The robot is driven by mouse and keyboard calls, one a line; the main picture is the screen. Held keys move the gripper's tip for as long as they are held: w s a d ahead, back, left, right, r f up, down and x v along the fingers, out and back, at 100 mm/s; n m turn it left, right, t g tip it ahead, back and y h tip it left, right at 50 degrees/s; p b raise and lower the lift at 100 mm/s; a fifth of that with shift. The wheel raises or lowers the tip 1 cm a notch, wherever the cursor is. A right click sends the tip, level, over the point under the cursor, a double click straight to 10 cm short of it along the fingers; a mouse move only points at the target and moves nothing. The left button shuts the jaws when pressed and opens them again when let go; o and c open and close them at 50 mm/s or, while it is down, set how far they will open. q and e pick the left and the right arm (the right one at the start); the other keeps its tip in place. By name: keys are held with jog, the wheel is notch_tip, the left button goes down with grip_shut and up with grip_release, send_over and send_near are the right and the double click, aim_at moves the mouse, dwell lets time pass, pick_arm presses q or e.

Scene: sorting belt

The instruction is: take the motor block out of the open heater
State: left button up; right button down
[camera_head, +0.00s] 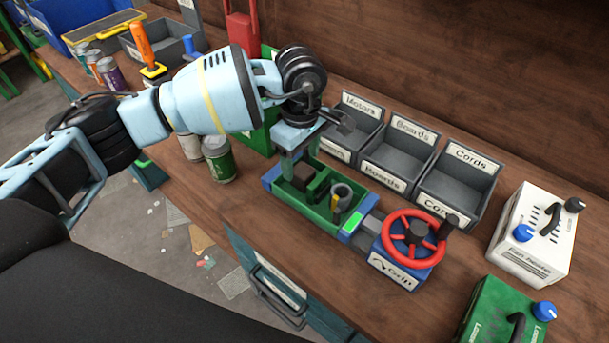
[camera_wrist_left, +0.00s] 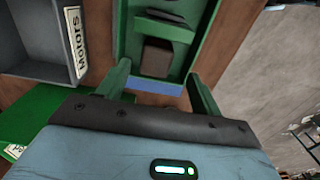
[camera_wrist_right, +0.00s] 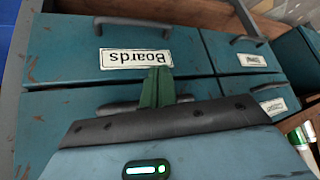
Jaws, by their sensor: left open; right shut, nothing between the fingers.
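The open heater (camera_head: 292,208) is a green open-topped case held between the blue jaws of a clamp on the bench. Inside are a dark brown block (camera_head: 305,174), which looks like the motor block, a green divider and a grey cup-like part (camera_head: 342,192) with a yellow piece. My left gripper (camera_head: 300,157) points down over the heater's left end, open and empty. In the left wrist view the brown block (camera_wrist_left: 157,57) lies ahead of the spread fingers (camera_wrist_left: 158,78), apart from them. My right gripper (camera_wrist_right: 157,88) is shut and empty before teal drawers, outside the head view.
The clamp's red wheel (camera_head: 411,238) stands right of the heater. Grey bins labelled Motors (camera_head: 358,128), Boards (camera_head: 398,160) and Cords (camera_head: 455,190) stand behind. A white heater (camera_head: 530,240) and a green unit (camera_head: 488,312) are at right. Cans (camera_head: 219,160) stand left.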

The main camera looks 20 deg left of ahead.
aim_at(301, 168)
pick_arm(q)
jog(key=shift+w+a+f, duration=0.1)
jog(key=shift+w+f, duration=0.1)
jog(key=shift+f, duration=1.35)
jog(key=shift+w+a+f, duration=0.1)
jog(key=shift+w+f, duration=0.05)
jog(key=shift+f, duration=1.4)
jog(key=c, duration=1.3)
jog(key=shift+o, duration=0.2)
notch_tip(301, 168, up, 10)
jog(key=shift+r, duration=0.1)
